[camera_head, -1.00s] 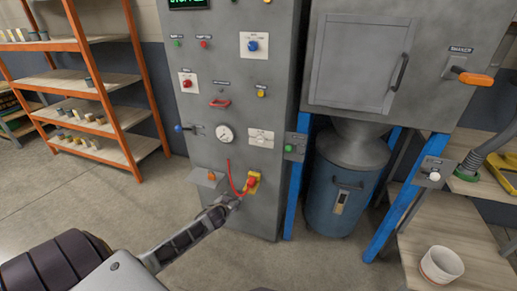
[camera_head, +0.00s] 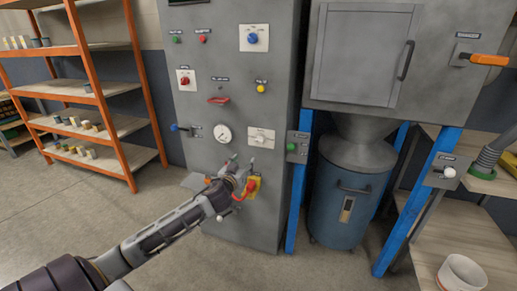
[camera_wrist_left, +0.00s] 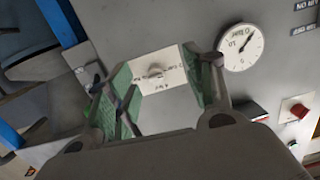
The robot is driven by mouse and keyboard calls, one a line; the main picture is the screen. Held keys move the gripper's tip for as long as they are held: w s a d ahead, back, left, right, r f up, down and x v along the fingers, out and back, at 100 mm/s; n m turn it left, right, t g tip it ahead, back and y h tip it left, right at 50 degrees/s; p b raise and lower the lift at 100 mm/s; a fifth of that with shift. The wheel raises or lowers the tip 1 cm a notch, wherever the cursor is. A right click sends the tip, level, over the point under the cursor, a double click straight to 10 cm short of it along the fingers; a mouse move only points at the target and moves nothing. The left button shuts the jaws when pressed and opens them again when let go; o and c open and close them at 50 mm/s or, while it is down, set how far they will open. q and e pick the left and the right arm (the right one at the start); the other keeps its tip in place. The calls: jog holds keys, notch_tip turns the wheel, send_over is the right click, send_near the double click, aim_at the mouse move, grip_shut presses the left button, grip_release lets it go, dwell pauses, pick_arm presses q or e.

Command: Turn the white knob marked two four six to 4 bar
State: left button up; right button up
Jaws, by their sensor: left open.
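The white knob (camera_head: 260,138) sits on a white plate on the grey cabinet front, right of the round gauge (camera_head: 223,134). In the left wrist view the knob (camera_wrist_left: 155,71) and its plate show between the green-padded fingers, with the print upside down and too small to read surely. My left gripper (camera_head: 243,164) is open and empty, just below the plate in the head view. The fingers seem apart from the knob; the exact gap is unclear. The gauge (camera_wrist_left: 241,47) also shows in the left wrist view. My right gripper is not in view.
A yellow and red switch (camera_head: 248,188) is just below my left gripper. Red (camera_head: 184,81), blue (camera_head: 252,38) and yellow (camera_head: 261,89) controls are above. A green button box (camera_head: 297,147) is to the right.

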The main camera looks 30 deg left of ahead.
aim_at(259, 141)
pick_arm(q)
jog(key=shift+t, duration=0.6)
jog(key=shift+s+d+r+b, duration=0.15)
jog(key=shift+d+r+b, duration=0.25)
jog(key=shift+r, duration=0.3)
jog(key=shift+s+d+r+b, duration=0.1)
jog(key=shift+d+r+b, duration=0.1)
jog(key=shift+d+r, duration=0.4)
jog(key=shift+s+d+r+b, duration=0.15)
jog(key=shift+d+r+b, duration=0.15)
jog(key=shift+r, duration=0.55)
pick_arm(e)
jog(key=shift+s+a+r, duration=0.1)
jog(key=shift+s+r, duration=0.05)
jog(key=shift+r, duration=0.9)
pick_arm(q)
jog(key=shift+w, duration=0.1)
